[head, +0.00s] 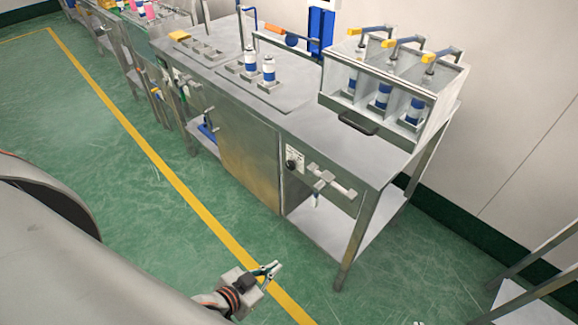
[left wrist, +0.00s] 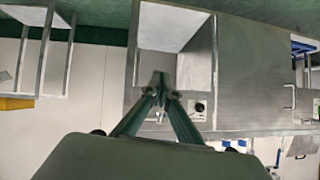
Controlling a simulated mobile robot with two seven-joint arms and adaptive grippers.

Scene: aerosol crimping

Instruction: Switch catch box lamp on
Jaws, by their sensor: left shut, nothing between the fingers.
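A clear-fronted box (head: 395,85) with several blue-and-white cans inside and orange-ended levers on top stands on the right end of the steel bench (head: 290,120). A black rotary knob (head: 291,165) on a pale plate sits on the bench front below it; it also shows in the left wrist view (left wrist: 199,107). No lit lamp can be made out. My left gripper (head: 272,267) is shut and empty, over the floor in front of the bench and apart from the knob. In the left wrist view its fingertips (left wrist: 160,79) meet. My right gripper is not in view.
A metal valve-like fitting (head: 325,182) sticks out of the bench front right of the knob. Two cans (head: 268,70) stand on the bench top. The green floor before the bench is clear, with a yellow line (head: 190,200). A metal rack (head: 535,285) stands at lower right.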

